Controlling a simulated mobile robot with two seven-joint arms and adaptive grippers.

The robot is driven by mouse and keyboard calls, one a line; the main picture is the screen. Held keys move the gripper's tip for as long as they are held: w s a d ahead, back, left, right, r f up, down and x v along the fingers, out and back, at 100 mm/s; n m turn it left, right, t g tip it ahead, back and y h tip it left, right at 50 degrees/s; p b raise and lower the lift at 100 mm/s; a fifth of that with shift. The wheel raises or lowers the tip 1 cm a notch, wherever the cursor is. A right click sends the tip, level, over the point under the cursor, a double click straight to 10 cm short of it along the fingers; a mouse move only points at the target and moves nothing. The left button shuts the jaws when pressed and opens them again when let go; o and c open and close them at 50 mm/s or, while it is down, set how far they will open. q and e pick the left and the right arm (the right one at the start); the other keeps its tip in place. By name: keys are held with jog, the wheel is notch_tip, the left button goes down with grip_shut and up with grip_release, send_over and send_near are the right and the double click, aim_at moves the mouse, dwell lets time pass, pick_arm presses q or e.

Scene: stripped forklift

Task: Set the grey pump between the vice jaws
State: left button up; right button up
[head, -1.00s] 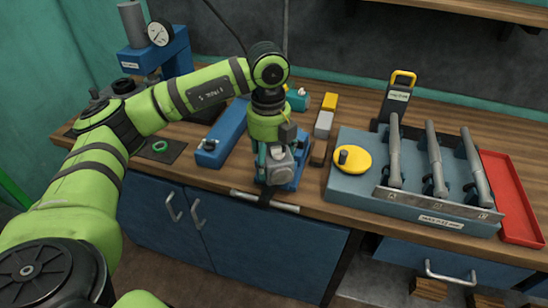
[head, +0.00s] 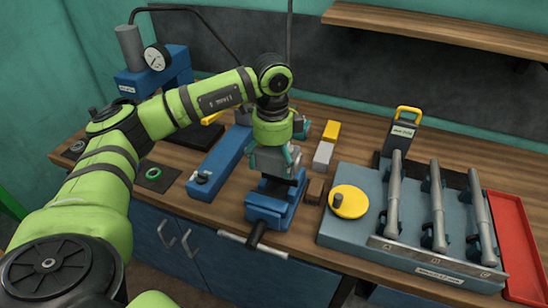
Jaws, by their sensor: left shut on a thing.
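My left gripper (head: 276,152) points down over the vice and is shut on the grey pump (head: 270,163). The pump is partly hidden by the fingers and wrist. The blue vice (head: 268,208) stands at the front edge of the bench, its handle bar (head: 253,244) sticking out in front. The pump appears over the back part of the vice; I cannot tell whether it touches the jaws or sits between them. My right gripper is out of view.
A long blue block (head: 218,163) lies left of the vice. Right of it are small brown, grey and yellow blocks (head: 323,155) and a grey rack (head: 350,235) with a yellow disc (head: 349,202) and three grey handles. A red tray (head: 515,240) is far right. A blue gauge press (head: 155,72) stands back left.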

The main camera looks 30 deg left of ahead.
aim_at(274, 175)
pick_arm(q)
jog(key=shift+f, duration=0.4)
jog(key=shift+w+f+b, duration=0.1)
jog(key=shift+f+b, duration=0.3)
jog(key=shift+b, duration=0.05)
notch_tip(274, 175, down, 3)
jog(key=shift+r+b, duration=0.1)
jog(key=shift+b, duration=0.9)
jog(key=shift+w+f+b, duration=0.1)
jog(key=shift+f+b, duration=0.2)
jog(key=shift+f, duration=0.25)
jog(key=shift+d+r, duration=0.1)
jog(key=shift+f+b, duration=1.15)
jog(key=shift+f, duration=0.4)
jog(key=shift+f, duration=0.1)
